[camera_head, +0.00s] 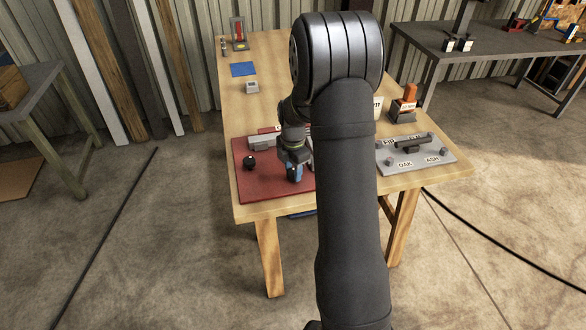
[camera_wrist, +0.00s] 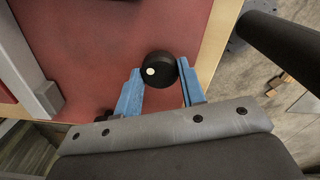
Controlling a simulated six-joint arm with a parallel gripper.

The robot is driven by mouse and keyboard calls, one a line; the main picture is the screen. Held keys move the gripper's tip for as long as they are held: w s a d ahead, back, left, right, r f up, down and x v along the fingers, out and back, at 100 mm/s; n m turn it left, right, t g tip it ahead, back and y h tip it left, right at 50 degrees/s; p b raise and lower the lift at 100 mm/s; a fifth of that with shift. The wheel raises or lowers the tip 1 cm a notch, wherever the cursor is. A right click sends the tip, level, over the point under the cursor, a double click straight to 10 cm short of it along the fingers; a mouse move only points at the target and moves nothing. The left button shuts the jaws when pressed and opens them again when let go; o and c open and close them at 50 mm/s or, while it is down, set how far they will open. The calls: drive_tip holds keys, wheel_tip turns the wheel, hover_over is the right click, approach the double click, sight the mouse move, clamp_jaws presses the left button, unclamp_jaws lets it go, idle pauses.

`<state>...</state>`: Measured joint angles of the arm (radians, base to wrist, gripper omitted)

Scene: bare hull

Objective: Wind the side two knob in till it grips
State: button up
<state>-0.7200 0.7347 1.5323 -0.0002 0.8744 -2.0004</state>
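The red board (camera_head: 270,185) lies at the near left of the wooden table. A black knob (camera_head: 249,162) stands on its left part. My gripper (camera_head: 294,174) is low over the board's front right part. In the wrist view, a round black knob (camera_wrist: 162,69) with a pale dot lies between and slightly beyond the tips of my gripper's blue fingers (camera_wrist: 160,85). The fingers are apart; whether the right one touches the knob I cannot tell. My arm hides this second knob in the head view. I see no readable side marking on either knob.
A grey bar (camera_wrist: 28,65) runs along the red board. A blue square (camera_head: 243,69) and small grey box (camera_head: 252,87) lie farther back.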

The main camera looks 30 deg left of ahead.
drive_tip(key=shift+m, duration=0.4)
drive_tip(key=shift+c, duration=0.3)
drive_tip(key=m, duration=0.4)
drive_tip(key=shift+m, duration=0.4)
drive_tip(key=m, duration=1)
drive_tip(key=shift+m, duration=0.4)
drive_tip(key=m, duration=0.5)
drive_tip(key=o, duration=1)
